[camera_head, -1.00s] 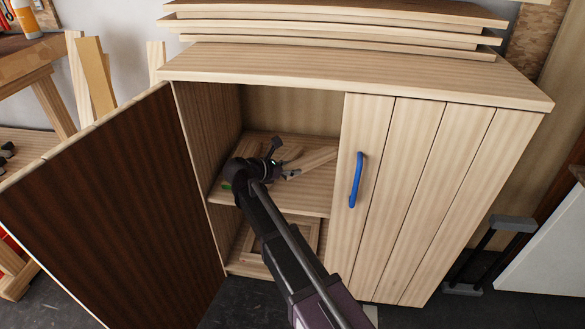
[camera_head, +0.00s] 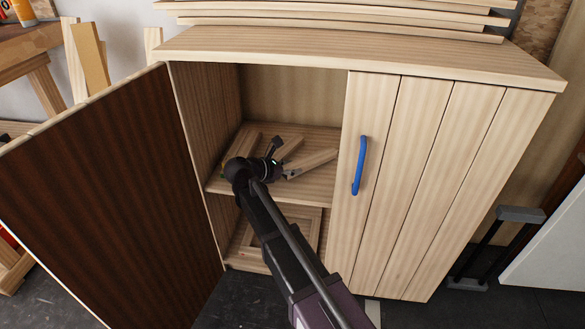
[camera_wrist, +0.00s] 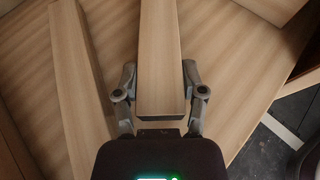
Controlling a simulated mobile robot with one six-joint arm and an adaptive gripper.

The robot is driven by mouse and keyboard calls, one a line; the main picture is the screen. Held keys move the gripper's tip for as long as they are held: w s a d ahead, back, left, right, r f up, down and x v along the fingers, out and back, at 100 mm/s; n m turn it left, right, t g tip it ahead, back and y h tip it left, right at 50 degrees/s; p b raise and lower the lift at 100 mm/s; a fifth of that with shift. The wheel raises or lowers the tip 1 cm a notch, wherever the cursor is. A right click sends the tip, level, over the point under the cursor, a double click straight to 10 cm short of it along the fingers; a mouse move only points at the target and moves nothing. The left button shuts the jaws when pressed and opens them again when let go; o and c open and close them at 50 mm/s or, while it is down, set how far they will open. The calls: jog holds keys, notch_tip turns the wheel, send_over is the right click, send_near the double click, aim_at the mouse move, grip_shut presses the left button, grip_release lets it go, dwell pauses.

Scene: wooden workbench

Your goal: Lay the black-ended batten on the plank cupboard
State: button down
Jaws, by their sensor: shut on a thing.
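My gripper (camera_wrist: 162,98) is shut on a pale batten (camera_wrist: 160,55), with one finger on each side near its close end. A dark patch shows at that end, but I cannot tell whether it is the batten's own black end. In the head view my gripper (camera_head: 277,160) is inside the plank cupboard (camera_head: 425,190), above its middle shelf. The held batten appears to be the front one (camera_head: 315,162), pointing right. A second batten (camera_wrist: 75,90) lies to its left in the wrist view, apart from it. The cupboard's top (camera_head: 340,58) is broad and flat.
The cupboard's left door (camera_head: 110,190) stands open; the right one, with a blue handle (camera_head: 359,165), is shut. Stacked boards (camera_head: 340,20) are at the back of the top, whose front strip is clear. A wooden frame (camera_head: 308,230) is in the lower compartment.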

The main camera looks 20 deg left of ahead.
jog(key=shift+f+b, duration=0.55)
dwell(0.4)
jog(key=shift+c, duration=0.5)
grip_release()
jog(key=shift+r, duration=0.2)
